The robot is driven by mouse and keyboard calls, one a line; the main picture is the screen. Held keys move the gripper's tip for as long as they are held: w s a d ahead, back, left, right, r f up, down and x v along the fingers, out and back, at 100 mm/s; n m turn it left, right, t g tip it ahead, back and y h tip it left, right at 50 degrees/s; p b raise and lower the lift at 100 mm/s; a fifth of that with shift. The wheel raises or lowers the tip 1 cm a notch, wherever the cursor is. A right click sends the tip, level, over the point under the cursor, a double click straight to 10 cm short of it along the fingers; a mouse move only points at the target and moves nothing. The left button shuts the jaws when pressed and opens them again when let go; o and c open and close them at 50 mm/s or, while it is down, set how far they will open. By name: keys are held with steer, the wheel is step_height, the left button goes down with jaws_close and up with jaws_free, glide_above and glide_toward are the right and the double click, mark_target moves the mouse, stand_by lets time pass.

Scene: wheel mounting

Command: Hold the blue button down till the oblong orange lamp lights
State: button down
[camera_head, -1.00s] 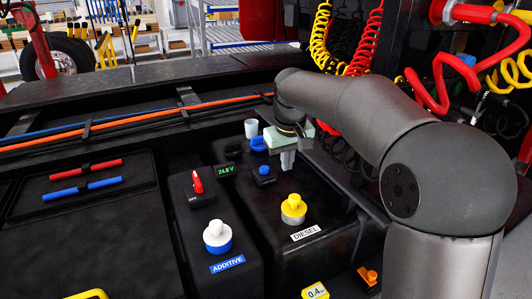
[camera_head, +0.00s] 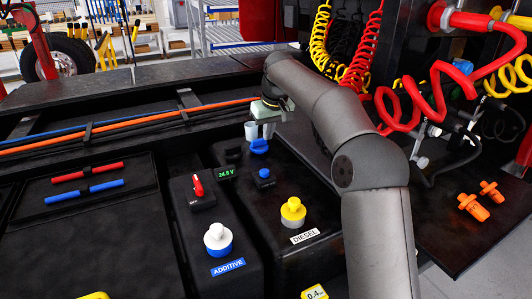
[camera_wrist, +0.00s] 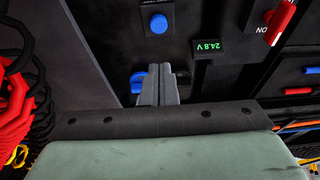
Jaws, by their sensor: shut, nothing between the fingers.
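The round blue button (camera_head: 264,173) sits on a small black box on the black tank, behind the yellow cap. It also shows in the wrist view (camera_wrist: 158,22), uncovered and beyond my fingertips. My gripper (camera_head: 268,133) is shut and empty, behind the button and apart from it. In the wrist view its two fingers (camera_wrist: 158,86) lie together, with a blue knob (camera_wrist: 137,80) partly hidden beside them. That knob (camera_head: 259,146) stands behind the button in the head view. I cannot make out an oblong orange lamp in either current view.
A green 24.8 V display (camera_head: 225,172) and a red switch (camera_head: 197,184) stand left of the button. A yellow cap (camera_head: 293,211) and a white-and-blue cap (camera_head: 217,238) are in front. Coiled hoses (camera_head: 365,60) hang at right.

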steer(key=p, duration=0.2)
glide_toward(263, 171)
steer(key=x, duration=0.5)
steer(key=shift+w, duration=0.35)
steer(key=shift+f, duration=0.7)
